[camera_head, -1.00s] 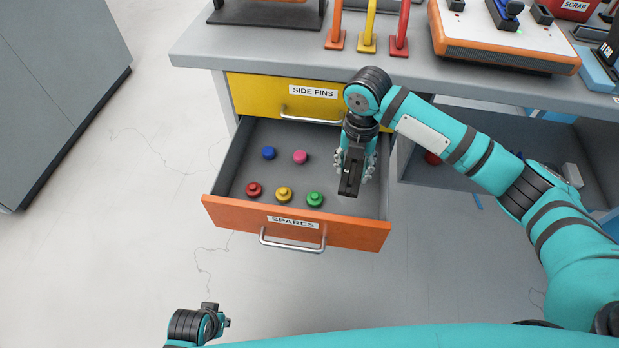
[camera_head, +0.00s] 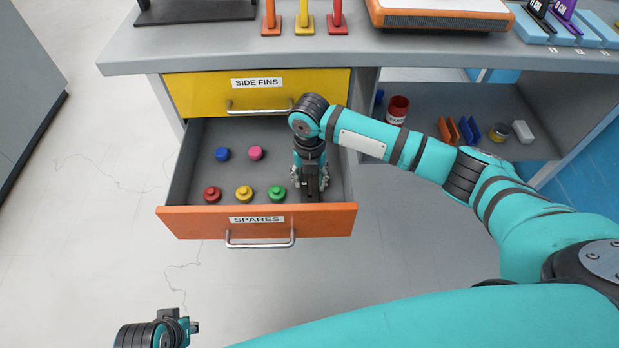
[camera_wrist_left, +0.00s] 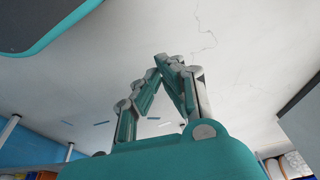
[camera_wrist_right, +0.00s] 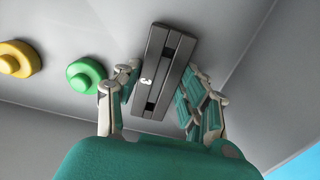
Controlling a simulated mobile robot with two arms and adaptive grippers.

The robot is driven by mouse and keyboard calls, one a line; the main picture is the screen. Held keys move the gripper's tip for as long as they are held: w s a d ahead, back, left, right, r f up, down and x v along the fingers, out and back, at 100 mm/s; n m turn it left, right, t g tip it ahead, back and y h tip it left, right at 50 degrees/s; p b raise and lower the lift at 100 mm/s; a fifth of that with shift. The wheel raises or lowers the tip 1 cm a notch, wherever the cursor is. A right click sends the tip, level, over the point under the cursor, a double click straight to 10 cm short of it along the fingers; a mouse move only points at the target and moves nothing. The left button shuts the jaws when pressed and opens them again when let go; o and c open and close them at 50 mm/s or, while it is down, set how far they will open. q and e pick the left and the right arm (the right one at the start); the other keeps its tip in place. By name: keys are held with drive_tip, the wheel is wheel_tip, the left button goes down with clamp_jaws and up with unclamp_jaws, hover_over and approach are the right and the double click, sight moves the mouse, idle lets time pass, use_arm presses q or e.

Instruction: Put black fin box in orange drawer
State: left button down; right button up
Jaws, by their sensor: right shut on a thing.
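The orange drawer (camera_head: 185,222), labelled SPARES, is pulled open below the yellow drawer. My right gripper (camera_head: 311,184) points down inside its right part. It is shut on the black fin box (camera_wrist_right: 163,72), a long dark block with a slot and a small white mark, which shows between the fingers in the right wrist view. In the head view the box is mostly hidden by the gripper. I cannot tell whether it touches the drawer floor. My left gripper (camera_head: 191,328) is low at the front, outside the drawer; its fingertips meet in the left wrist view, with nothing between them.
The drawer holds blue (camera_head: 222,154), pink (camera_head: 256,153), red (camera_head: 212,194), yellow (camera_head: 244,193) and green (camera_head: 277,193) knobs. The green knob is nearest the fin box. The yellow drawer (camera_head: 200,92) above is shut. An open shelf (camera_head: 465,95) lies to the right.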

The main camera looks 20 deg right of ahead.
sight(309, 182)
drive_tip(key=shift+f, duration=0.1)
drive_tip(key=o, duration=1.2)
drive_tip(key=shift+r, duration=0.45)
use_arm(q)
wheel_tip(309, 182, down, 9)
drive_tip(key=s+p, duration=0.1)
drive_tip(key=p, duration=0.1)
drive_tip(key=shift+f+g+p, duration=0.2)
drive_tip(key=shift+g+p, duration=0.1)
drive_tip(key=shift+p, duration=0.05)
use_arm(e)
wheel_tip(309, 182, up, 11)
drive_tip(key=shift+r, duration=0.2)
